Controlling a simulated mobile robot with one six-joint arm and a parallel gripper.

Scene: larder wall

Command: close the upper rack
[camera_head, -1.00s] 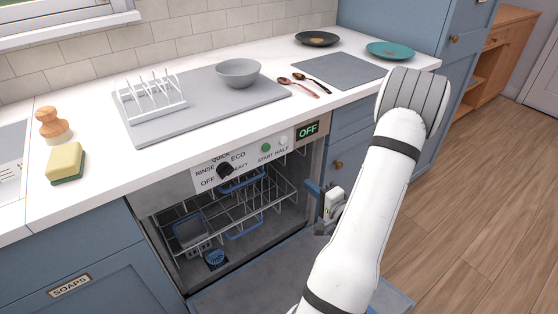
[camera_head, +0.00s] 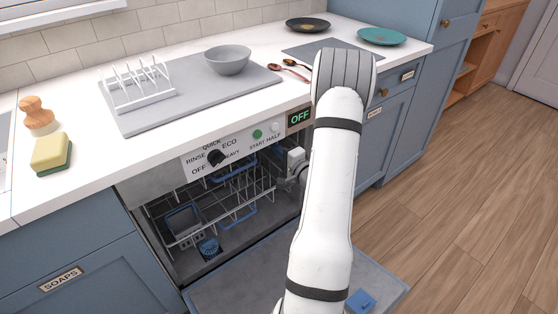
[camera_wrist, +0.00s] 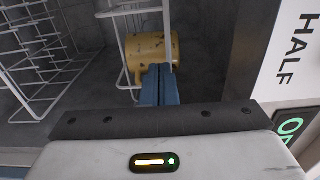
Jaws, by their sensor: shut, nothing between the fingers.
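The upper rack (camera_head: 262,190) is a white wire rack with blue trim, inside the open dishwasher below the control panel. I cannot tell exactly how far out it stands. White rack wires (camera_wrist: 141,12) also show in the wrist view. My gripper's blue fingers (camera_wrist: 159,84) are shut and empty there, close to the wires and a yellow mug (camera_wrist: 149,56); whether they touch is unclear. In the head view my wrist is at the right side of the dishwasher opening, and the fingertips are hard to make out.
The dishwasher door (camera_head: 240,290) is folded down, with a blue piece (camera_head: 361,301) on it. The control panel (camera_head: 232,150) and counter edge lie just above the opening. A grey basket (camera_head: 184,222) and a blue round item (camera_head: 209,247) sit low inside. Open floor lies right.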

